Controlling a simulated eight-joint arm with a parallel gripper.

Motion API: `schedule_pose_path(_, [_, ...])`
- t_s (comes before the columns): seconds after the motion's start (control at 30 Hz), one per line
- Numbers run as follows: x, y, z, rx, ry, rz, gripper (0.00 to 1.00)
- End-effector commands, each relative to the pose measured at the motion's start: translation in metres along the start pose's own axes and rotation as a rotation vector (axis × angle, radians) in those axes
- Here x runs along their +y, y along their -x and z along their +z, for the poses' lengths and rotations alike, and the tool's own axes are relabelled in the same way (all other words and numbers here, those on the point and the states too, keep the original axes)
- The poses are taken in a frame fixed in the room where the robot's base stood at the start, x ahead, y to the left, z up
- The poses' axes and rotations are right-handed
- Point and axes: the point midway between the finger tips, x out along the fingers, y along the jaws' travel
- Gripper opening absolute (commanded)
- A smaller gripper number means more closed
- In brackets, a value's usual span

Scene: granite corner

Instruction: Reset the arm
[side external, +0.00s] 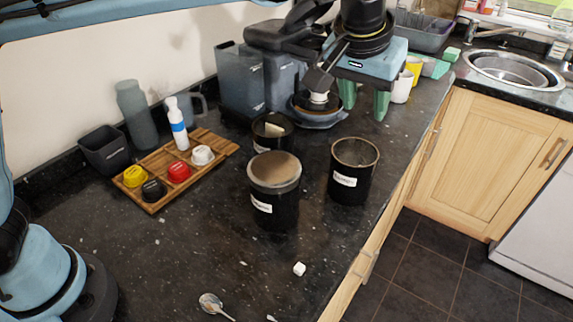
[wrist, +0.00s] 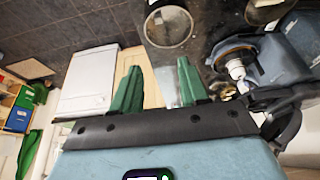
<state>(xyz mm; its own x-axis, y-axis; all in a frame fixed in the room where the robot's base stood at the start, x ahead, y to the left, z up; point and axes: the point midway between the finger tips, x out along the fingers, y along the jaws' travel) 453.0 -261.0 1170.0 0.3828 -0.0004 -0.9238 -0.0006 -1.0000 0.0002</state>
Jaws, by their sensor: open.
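My gripper (side external: 364,97) hangs over the far part of the dark counter (side external: 210,250) in the side view, its two green fingers pointing down and apart. Nothing is between them. In the wrist view the green fingers (wrist: 160,84) are spread wide, with bare space between them. The gripper is behind and to the right of the black canisters, beside the coffee machine (side external: 318,75), and apart from the canisters.
Black canisters (side external: 275,205) (side external: 352,185) stand mid-counter. A wooden tray (side external: 150,205) holds coloured capsules and a white bottle. A white cube (side external: 299,269) and a spoon (side external: 210,303) lie near the front. Cups (side external: 401,88) and a sink (side external: 512,72) are at the right.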

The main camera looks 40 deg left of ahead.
Motion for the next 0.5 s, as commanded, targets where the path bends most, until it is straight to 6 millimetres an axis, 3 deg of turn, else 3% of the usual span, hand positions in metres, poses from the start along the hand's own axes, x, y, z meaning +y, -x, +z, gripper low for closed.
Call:
schedule_pose_path(0.17, [-0.019,0.003,0.001,0.005,0.004,0.004,0.44])
schedule_pose_path(0.33, [-0.073,0.012,0.013,0.027,0.007,0.018,0.44])
schedule_pose_path(0.5, [-0.13,0.017,0.039,0.062,0.006,0.03,0.44])
